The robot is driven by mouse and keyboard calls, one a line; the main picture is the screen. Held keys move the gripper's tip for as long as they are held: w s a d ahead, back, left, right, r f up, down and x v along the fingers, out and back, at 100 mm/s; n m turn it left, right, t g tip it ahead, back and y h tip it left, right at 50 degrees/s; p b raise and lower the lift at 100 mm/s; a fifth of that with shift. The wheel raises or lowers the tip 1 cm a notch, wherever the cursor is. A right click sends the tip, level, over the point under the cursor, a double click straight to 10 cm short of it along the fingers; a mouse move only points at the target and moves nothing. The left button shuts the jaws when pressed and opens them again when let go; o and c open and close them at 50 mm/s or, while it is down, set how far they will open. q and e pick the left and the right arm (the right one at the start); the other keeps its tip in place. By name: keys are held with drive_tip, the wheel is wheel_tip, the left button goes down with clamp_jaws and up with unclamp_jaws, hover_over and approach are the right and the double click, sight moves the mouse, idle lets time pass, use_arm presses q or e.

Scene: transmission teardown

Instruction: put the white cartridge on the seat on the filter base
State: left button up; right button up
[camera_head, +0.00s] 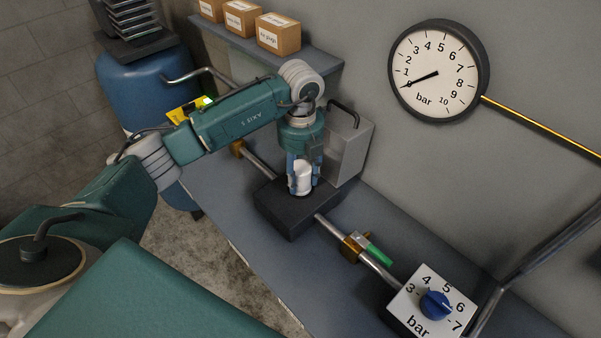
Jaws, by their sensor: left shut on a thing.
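The white cartridge (302,179) is upright between the fingers of my left gripper (301,184), which is shut on it. The filter base (284,217) is a dark block on the grey bench, in line with a metal pipe. The cartridge is directly above or on the top of the base; I cannot tell whether its bottom touches the seat, as the fingers and the cartridge hide the seat. My right gripper is not in view.
A grey canister (348,150) with a black handle stands close behind the gripper. A brass valve with a green lever (377,254) and a blue-knobbed regulator box (428,305) are at right. A pressure gauge (437,72) and a shelf with boxes (278,34) are behind. A blue tank (152,92) stands left.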

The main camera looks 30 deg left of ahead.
use_arm(q)
drive_tip(key=shift+d, duration=0.1)
drive_tip(key=shift+f, duration=0.2)
drive_tip(key=o, duration=1.2)
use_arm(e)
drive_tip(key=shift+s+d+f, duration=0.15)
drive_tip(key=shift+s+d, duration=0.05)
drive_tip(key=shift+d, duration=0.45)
use_arm(q)
drive_tip(key=shift+r, duration=0.1)
